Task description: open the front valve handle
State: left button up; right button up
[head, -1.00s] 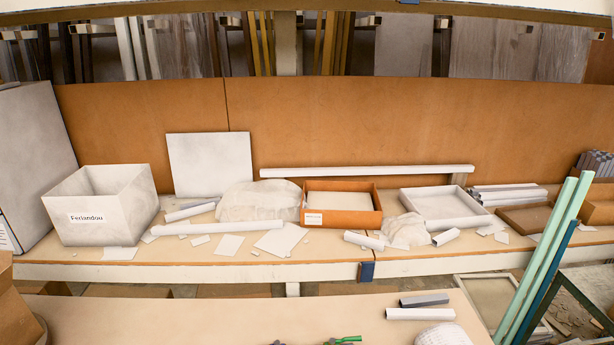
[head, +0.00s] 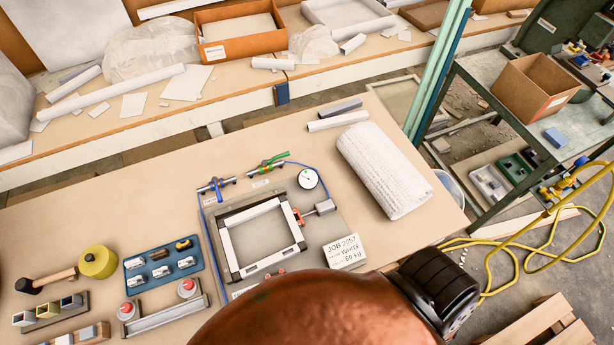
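The left, nearer one has a blue handle (head: 216,186); the right, farther one has a green handle (head: 275,158). The valve bodies are small, and I cannot tell from here whether either is open. Blue tubing runs from the valves around the plate. A round white gauge (head: 308,179) sits at the plate's back right. A light square frame (head: 228,251) lies on the plate with red clamps at its side. Neither of my grippers is in view.
A white rolled sheet (head: 384,170) lies right of the press, near a white job card (head: 345,251). Left are a blue tray (head: 133,285) and a mallet (head: 45,279). The bench's near edge is hidden at bottom centre. A yellow hose (head: 500,240) lies on the right.

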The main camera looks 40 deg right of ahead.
aim_at(214, 179)
jog(key=z, duration=1.55)
jog(key=k, duration=1.25)
jog(key=u, duration=1.05)
jog(key=i, duration=0.5)
jog(key=u, duration=0.05)
